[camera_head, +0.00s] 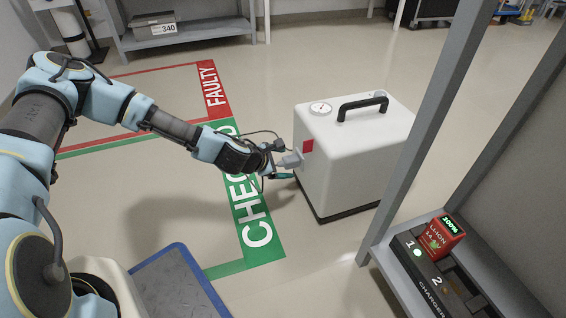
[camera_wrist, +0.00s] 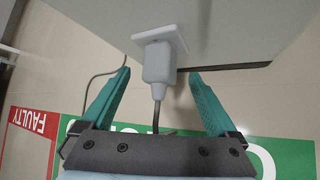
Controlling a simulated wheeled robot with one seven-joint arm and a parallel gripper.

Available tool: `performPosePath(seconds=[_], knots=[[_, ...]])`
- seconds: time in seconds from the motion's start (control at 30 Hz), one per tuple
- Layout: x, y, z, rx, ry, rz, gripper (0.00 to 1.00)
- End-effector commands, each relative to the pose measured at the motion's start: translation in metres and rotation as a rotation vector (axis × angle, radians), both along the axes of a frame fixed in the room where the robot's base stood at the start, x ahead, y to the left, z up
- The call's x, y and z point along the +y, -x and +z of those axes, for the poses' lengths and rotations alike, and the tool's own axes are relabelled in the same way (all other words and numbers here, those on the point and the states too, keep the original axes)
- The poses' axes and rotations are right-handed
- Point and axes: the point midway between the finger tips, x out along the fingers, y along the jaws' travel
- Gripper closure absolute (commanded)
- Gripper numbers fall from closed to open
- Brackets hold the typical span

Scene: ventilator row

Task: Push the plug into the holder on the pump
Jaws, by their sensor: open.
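The pump (camera_head: 345,165) is a white box with a black handle (camera_head: 363,105) and a dial on top, standing on the floor. In the wrist view its white wall (camera_wrist: 240,35) carries the holder, a pale square plate (camera_wrist: 176,36). The white plug (camera_wrist: 158,66) is at the holder, its grey cable running back toward my gripper. Plug and holder look joined; I cannot tell how deep the plug sits. My gripper (camera_wrist: 158,78) is open, its teal fingers on either side of the plug with gaps. In the head view my gripper (camera_head: 287,168) is at the pump's left face.
A grey shelf frame (camera_head: 418,120) with a charger (camera_head: 425,268) and a red battery (camera_head: 441,237) stands at the right. A blue-edged platform (camera_head: 180,283) is at the lower left. The marked floor left of the pump is mostly clear.

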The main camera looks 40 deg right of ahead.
Motion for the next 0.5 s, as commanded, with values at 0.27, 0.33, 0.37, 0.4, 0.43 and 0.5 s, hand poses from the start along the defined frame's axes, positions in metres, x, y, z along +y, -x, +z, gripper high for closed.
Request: performPosePath(seconds=[0.27,0.33,0.37,0.4,0.43,0.5], knots=[[0.015,0.001,0.016,0.001,0.0,0.001,0.06],[0.025,0.002,0.025,0.001,-0.001,0.002,0.06],[0.03,0.002,0.029,0.001,-0.001,0.002,0.06],[0.036,0.003,0.035,0.001,-0.001,0.002,0.06],[0.041,0.004,0.039,0.001,-0.001,0.002,0.06],[0.052,0.005,0.047,0.001,-0.001,0.001,0.06]])
